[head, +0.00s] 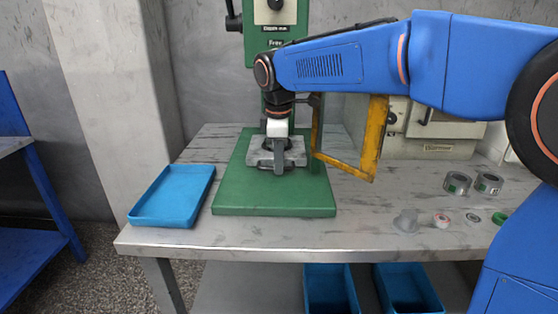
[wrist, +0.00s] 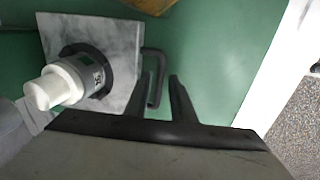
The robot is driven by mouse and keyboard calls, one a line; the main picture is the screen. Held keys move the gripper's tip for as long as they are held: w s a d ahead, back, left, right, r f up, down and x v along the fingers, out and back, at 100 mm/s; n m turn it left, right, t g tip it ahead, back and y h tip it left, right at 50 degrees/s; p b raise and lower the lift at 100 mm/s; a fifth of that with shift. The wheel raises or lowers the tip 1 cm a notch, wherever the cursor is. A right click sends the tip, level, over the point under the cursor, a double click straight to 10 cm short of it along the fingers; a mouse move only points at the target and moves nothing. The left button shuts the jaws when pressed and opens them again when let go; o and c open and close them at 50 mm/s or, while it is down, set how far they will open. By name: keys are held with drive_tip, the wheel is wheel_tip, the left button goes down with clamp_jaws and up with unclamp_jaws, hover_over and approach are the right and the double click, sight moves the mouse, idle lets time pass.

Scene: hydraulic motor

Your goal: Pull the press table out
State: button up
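The press table is a grey plate (head: 294,153) on the green press base (head: 270,198) in the head view. In the wrist view the plate (wrist: 122,42) carries a white and black cylindrical part (wrist: 72,82). A dark bent handle (wrist: 157,62) sticks out from the plate's edge. My gripper (head: 279,168) points down at the plate's front and partly covers it. In the wrist view my gripper (wrist: 160,76) is open, its two dark fingers apart. The handle's end shows in the gap between them; I cannot tell whether they touch it.
A yellow-framed guard (head: 370,150) stands open right of the plate. A blue tray (head: 173,194) lies left of the green base. Grey rings (head: 457,183) and several small parts lie on the right of the workbench (head: 270,240). The bench front before the base is clear.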

clamp_jaws()
drive_tip(key=shift+s, duration=0.1)
drive_tip(key=s, duration=1.9)
drive_tip(key=shift+a, duration=0.35)
drive_tip(key=shift+o, duration=1.6)
unclamp_jaws()
drive_tip(key=s+r, duration=0.3)
drive_tip(key=r, duration=1.4)
